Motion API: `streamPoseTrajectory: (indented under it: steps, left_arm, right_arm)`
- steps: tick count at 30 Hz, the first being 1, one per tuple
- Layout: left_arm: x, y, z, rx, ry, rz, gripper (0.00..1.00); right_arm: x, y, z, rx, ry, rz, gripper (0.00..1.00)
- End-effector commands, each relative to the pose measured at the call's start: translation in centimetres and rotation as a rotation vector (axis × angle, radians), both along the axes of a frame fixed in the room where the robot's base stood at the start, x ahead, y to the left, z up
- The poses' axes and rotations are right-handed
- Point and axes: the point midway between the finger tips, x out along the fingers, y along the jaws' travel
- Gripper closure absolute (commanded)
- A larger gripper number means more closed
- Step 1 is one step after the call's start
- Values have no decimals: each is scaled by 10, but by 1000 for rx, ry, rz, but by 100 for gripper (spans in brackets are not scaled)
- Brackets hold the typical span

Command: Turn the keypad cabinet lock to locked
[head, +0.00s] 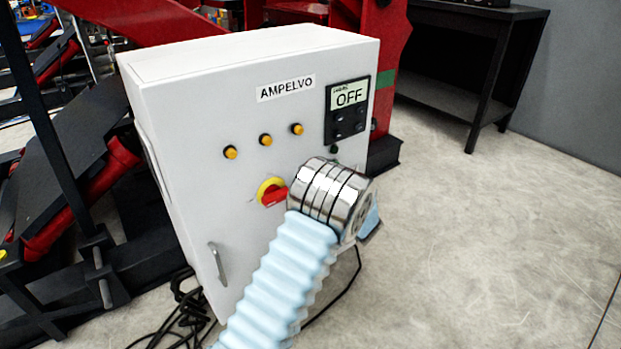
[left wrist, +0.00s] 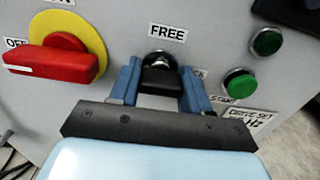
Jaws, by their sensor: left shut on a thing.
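The keypad cabinet (head: 240,85) is a light grey box marked AMPELVO, with a small display reading OFF. In the left wrist view the lock (left wrist: 158,58) is a silver barrel with a black handle, under a FREE label (left wrist: 168,34). A second label to its right is partly covered; only "CK" shows. My left gripper (left wrist: 159,74) has its blue fingers on either side of the black handle and is shut on it. The handle's exact angle is hard to tell. In the head view my metal wrist hides the lock and fingertips. My right gripper is not in view.
A red rotary switch on a yellow disc (left wrist: 62,58) sits close left of the fingers. A green button (left wrist: 239,83) and a dark green button (left wrist: 267,41) are to the right. A black shelf (head: 460,60) stands behind; floor on the right is clear.

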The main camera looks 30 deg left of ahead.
Motion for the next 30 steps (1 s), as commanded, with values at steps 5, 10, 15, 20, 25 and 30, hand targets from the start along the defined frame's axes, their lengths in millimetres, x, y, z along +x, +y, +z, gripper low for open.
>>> streamPoseTrajectory:
  steps: [5,10,15,20,25,30]
  left_arm:
    - [0,0,-1,9,27,0,84]
    - [0,0,-2,11,31,0,84]
    - [0,0,-2,11,32,0,84]
    - [0,0,-2,11,31,0,39]
    - [0,0,-1,11,29,0,28]
    - [0,0,-1,11,28,0,28]
  right_arm:
    - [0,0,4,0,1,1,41]
    - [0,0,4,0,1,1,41]
    - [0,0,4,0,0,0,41]
    - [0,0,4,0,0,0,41]
    - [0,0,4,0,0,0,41]
    - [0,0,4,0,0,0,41]
